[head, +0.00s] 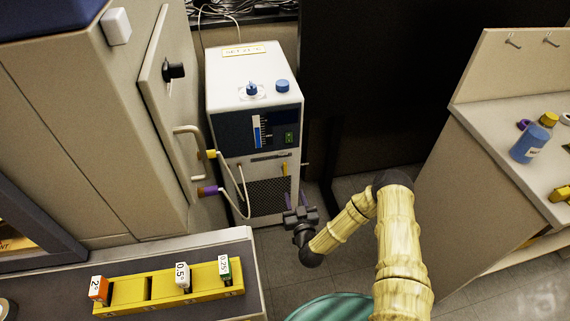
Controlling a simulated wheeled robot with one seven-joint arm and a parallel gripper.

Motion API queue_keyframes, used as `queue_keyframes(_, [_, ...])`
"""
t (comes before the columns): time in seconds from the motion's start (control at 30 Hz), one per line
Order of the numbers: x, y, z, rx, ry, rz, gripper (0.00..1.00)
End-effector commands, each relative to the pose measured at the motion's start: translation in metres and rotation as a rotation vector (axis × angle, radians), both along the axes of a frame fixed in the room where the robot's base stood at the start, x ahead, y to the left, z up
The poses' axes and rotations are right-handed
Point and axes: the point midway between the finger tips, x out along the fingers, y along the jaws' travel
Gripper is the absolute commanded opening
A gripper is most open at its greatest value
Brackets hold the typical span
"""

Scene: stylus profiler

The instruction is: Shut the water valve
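The white water chiller (241,70) stands against the back wall, with a dark front panel and a label on top. A small yellow lever (285,169), which looks like the water valve handle, stands upright on its lower front at the right. My gripper (295,198) is in front of the chiller's lower right, just below the lever in the picture. Its two thin fingers are apart and nothing shows between them. I cannot tell how far the fingertips are from the lever.
Hoses run from the chiller to a yellow fitting (206,154) and a purple fitting (208,191) by the left cabinet (100,130). A yellow rack (135,292) with labelled blocks lies at front left. A bench (478,120) with a blue bottle (530,142) stands right.

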Motion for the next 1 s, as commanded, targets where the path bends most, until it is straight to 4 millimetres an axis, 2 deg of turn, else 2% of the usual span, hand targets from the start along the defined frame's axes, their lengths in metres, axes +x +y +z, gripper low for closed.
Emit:
queue_keyframes(0.8, [0.132, 0.038, -0.001, 0.001, -0.002, -0.002, 0.36])
queue_keyframes(1.0, [0.153, 0.044, -0.001, 0.000, 0.000, -0.001, 0.36])
